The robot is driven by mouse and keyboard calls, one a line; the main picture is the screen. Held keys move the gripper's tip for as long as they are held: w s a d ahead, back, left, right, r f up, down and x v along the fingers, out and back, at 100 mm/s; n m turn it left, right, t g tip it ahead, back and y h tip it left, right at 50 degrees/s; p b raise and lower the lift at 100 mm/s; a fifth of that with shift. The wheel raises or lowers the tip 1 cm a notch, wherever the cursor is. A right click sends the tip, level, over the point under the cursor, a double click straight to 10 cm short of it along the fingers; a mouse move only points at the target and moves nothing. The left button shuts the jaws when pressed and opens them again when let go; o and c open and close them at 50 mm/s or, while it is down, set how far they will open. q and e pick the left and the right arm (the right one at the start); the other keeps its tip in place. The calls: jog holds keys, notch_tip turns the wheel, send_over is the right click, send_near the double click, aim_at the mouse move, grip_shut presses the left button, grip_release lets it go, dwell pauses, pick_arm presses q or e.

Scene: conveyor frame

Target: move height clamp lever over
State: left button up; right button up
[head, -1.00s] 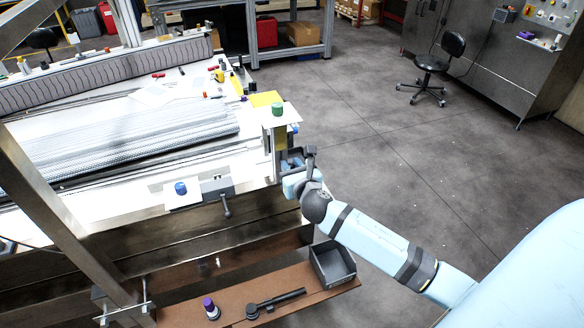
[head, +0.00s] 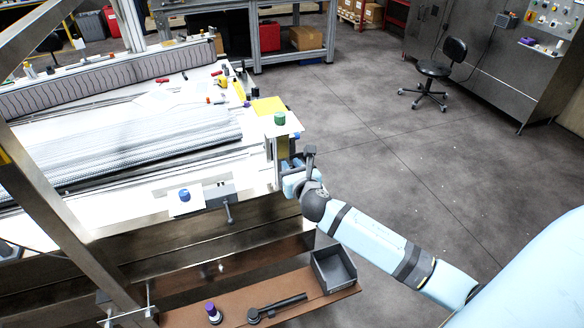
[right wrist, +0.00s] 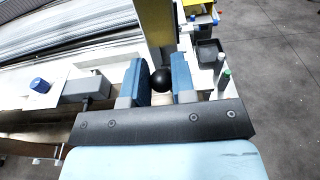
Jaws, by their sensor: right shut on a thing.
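The rest of that lever is hidden. A second dark lever (head: 228,212) hangs from a grey block (head: 219,194) on the frame's front rail, near a blue knob (head: 184,195). My left gripper is not in view.
Below, a brown shelf (head: 185,309) holds a grey bin (head: 334,268), a dark wrench-like tool (head: 277,307) and a purple-topped bottle (head: 213,313). A steel beam (head: 60,215) slants across the left. The floor to the right is clear up to a black chair (head: 436,68).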

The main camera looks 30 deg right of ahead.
jog(key=shift+w+d+r+p, duration=0.2)
jog(key=shift+w+r+p, duration=0.4)
jog(key=shift+w+r, duration=0.15)
jog(key=shift+w, duration=0.15)
jog(key=shift+w+r+p, duration=0.15)
jog(key=shift+r+p, duration=0.1)
jog(key=shift+p, duration=0.2)
jog(key=shift+w+d, duration=0.1)
jog(key=shift+f, duration=0.15)
jog(key=o, duration=0.8)
